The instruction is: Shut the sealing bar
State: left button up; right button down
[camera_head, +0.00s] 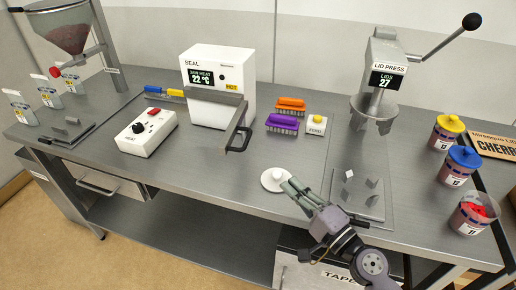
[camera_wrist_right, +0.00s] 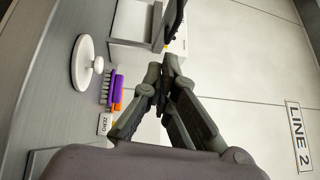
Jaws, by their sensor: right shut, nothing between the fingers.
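The white SEAL machine (camera_head: 218,75) stands at the back of the steel bench. The grey sealing bar (camera_head: 215,97) sits at its front, and a side arm reaches forward to a black handle (camera_head: 239,141). The bar stands out from the machine's front. In the right wrist view the machine (camera_wrist_right: 138,48) is at the top, with the dark handle (camera_wrist_right: 175,18) beside it. My right gripper (camera_head: 289,186) is shut and empty, low over the front of the bench, apart from the handle. My left gripper is not in view.
A white knobbed disc (camera_head: 272,180) lies near my right fingertips. Orange (camera_head: 291,104) and purple brushes (camera_head: 282,123) and a ZERO button box (camera_head: 316,125) are behind. A HEAT dial box (camera_head: 147,132) stands left. The lid press (camera_head: 383,70) and several jars are right.

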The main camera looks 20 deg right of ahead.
pick_arm(q)
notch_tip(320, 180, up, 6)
jog(key=p, duration=0.6)
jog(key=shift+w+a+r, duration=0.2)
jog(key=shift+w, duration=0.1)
pick_arm(e)
jog(key=w+a+r+m, duration=0.1)
jog(key=w+a, duration=0.1)
jog(key=w, duration=0.4)
jog(key=w+a+r+m+t+h, duration=0.1)
jog(key=w, duration=0.5)
jog(key=shift+w+a+r+h, duration=0.25)
jog(key=shift+w+a+h, duration=0.05)
jog(key=shift+w+a, duration=0.05)
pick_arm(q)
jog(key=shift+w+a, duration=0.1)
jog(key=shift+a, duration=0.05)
pick_arm(e)
jog(key=shift+a+m, duration=0.15)
jog(key=shift+m, duration=0.15)
